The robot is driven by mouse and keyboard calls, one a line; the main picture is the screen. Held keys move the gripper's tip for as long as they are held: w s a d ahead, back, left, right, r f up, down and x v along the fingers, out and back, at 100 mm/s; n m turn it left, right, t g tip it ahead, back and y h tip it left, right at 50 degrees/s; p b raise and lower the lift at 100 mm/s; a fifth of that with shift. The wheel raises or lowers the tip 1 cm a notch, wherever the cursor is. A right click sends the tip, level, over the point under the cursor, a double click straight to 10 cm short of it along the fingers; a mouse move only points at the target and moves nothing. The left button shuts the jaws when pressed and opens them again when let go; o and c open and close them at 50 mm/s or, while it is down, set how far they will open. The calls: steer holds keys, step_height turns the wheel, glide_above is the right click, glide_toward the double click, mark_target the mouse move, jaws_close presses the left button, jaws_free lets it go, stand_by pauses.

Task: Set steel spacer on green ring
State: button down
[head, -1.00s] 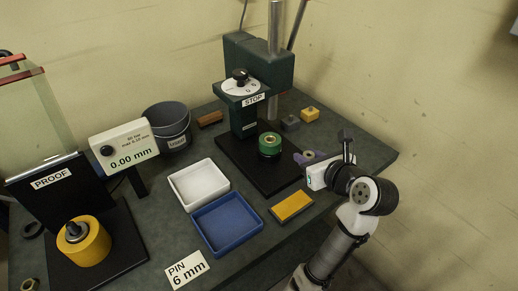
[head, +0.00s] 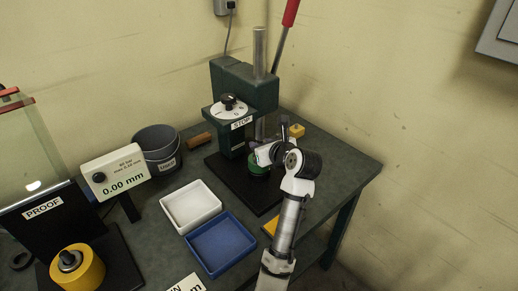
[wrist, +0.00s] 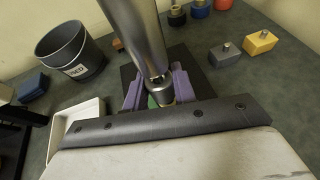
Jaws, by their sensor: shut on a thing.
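My gripper (head: 262,156) is at the press, directly over the green ring (head: 258,170), which my gripper partly hides in the head view. In the wrist view my purple fingers (wrist: 159,90) are shut on the steel spacer (wrist: 162,93), a small metal ring held between the fingertips. A sliver of the green ring (wrist: 152,102) shows beside and beneath the spacer. I cannot tell whether the spacer touches the ring.
The press ram (wrist: 140,35) comes down close to my fingers. The green press (head: 245,85) stands behind on its black base plate (head: 225,172). A white tray (head: 165,203) and a blue tray (head: 200,238) lie in front. A grey bucket (head: 158,140) stands left.

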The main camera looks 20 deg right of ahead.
steer(key=shift+w+a, duration=0.15)
steer(key=shift+w, duration=0.5)
steer(key=shift+f+p, duration=0.45)
steer(key=shift+f, duration=1.3)
steer(key=c, duration=1.1)
jaws_free()
steer(key=shift+f, duration=0.15)
steer(key=shift+c, duration=0.2)
steer(key=b+v, duration=0.1)
steer(key=v, duration=1.1)
steer(key=shift+s, duration=0.1)
